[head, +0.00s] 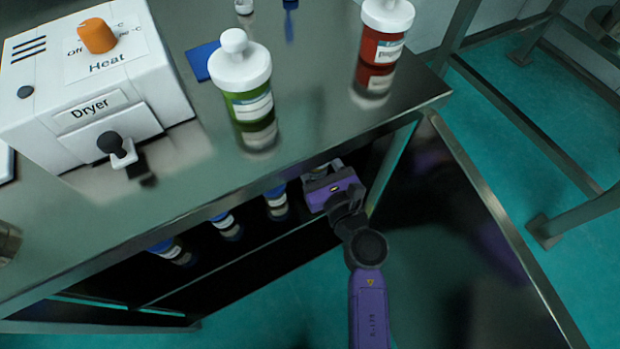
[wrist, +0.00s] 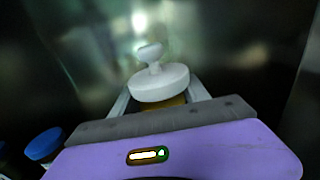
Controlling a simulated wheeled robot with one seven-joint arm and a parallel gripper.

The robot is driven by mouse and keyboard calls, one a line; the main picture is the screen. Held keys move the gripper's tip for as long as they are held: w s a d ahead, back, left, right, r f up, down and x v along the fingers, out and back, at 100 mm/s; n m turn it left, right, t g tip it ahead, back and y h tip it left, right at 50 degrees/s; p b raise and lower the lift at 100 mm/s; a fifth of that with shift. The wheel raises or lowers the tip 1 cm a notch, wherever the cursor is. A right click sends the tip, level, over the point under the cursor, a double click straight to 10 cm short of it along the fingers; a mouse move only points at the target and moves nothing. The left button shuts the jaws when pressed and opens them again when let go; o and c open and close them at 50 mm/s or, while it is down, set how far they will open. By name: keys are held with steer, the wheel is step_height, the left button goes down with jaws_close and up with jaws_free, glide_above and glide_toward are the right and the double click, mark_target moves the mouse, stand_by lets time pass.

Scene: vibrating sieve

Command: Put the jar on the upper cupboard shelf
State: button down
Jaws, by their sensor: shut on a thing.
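The jar (wrist: 158,84) has a white knobbed lid, with a strip of yellow body showing below it in the wrist view. My gripper (head: 326,172) is shut on it, with a finger on each side of the jar. In the head view my gripper reaches into the open cupboard under the metal top, near its right end. The jar is mostly hidden there by my gripper and the top's edge. The cupboard shelf (head: 243,254) is dark, and several blue-capped jars stand on it to the left of my gripper. Whether the held jar touches the shelf cannot be told.
The nearest blue-capped jar (head: 276,203) stands close left of my gripper; a blue cap (wrist: 44,144) also shows in the wrist view. On the top (head: 205,200) stand a green jar (head: 247,105), a red jar (head: 379,50) and a white dryer (head: 90,90). An open door (head: 490,210) lies right.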

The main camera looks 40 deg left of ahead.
step_height(320, 180, down, 10)
steer(key=b, duration=0.5)
steer(key=shift+r, duration=0.1)
steer(key=c, duration=0.6)
jaws_free()
steer(key=shift+f, duration=0.2)
steer(key=shift+o, duration=0.2)
steer(key=shift+r, duration=0.2)
steer(key=p+v, duration=0.2)
steer(key=v, duration=1)
steer(key=shift+d, duration=0.1)
